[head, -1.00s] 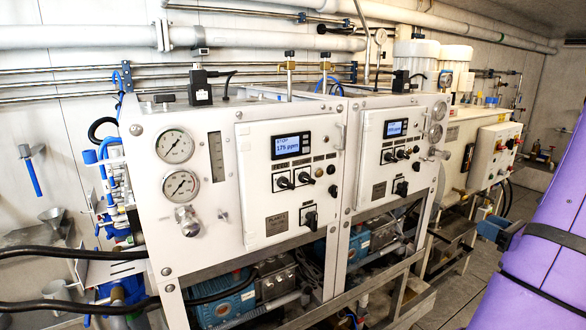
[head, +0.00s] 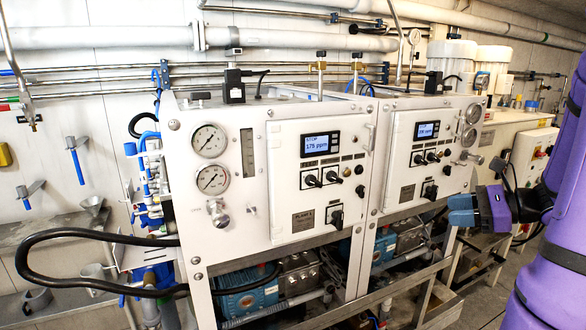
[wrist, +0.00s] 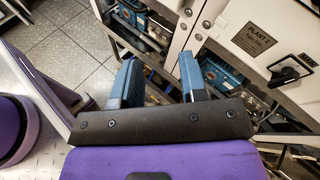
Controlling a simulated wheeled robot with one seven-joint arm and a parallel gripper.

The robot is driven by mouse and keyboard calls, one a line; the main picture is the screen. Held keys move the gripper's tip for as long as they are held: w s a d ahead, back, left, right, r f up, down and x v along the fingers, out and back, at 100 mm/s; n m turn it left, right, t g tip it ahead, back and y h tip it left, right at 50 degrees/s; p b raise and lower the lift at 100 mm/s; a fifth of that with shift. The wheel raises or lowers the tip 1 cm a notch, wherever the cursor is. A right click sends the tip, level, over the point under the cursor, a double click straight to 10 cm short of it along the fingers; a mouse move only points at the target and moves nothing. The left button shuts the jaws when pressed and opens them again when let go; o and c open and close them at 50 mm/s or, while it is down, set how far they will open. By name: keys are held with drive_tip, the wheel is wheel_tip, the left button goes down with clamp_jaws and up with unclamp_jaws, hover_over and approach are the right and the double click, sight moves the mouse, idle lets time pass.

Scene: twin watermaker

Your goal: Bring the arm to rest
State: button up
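My gripper (head: 462,209) shows at the right of the head view, with two blue fingers pointing left. It is in front of the right cabinet's lower right side in the picture. In the wrist view my gripper (wrist: 159,74) has its two blue fingers well apart, with nothing held between them. The purple-covered arm behind it is mine and fills the right edge of the head view.
Two white cabinets with control panels (head: 318,175) (head: 424,155) stand ahead on a metal frame. A black hose (head: 75,235) loops out at the left. Wall hooks hold blue-handled tools (head: 76,160). Tiled floor (wrist: 75,50) is visible below the fingers.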

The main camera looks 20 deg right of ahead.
drive_tip(key=s+a+r+n+g+h, duration=0.1)
drive_tip(key=a+r+n+g, duration=0.1)
drive_tip(key=a+n+g, duration=0.45)
drive_tip(key=s+a+r+n+g, duration=0.15)
drive_tip(key=a+n, duration=0.25)
drive_tip(key=a, duration=0.5)
drive_tip(key=s+a+r+n+t+h, duration=0.2)
drive_tip(key=s+a+r+n+h, duration=0.5)
drive_tip(key=n, duration=0.6)
drive_tip(key=shift+s+a+r+n+h, duration=0.15)
drive_tip(key=shift+a+r+n+h, duration=0.2)
drive_tip(key=shift+a+h, duration=0.4)
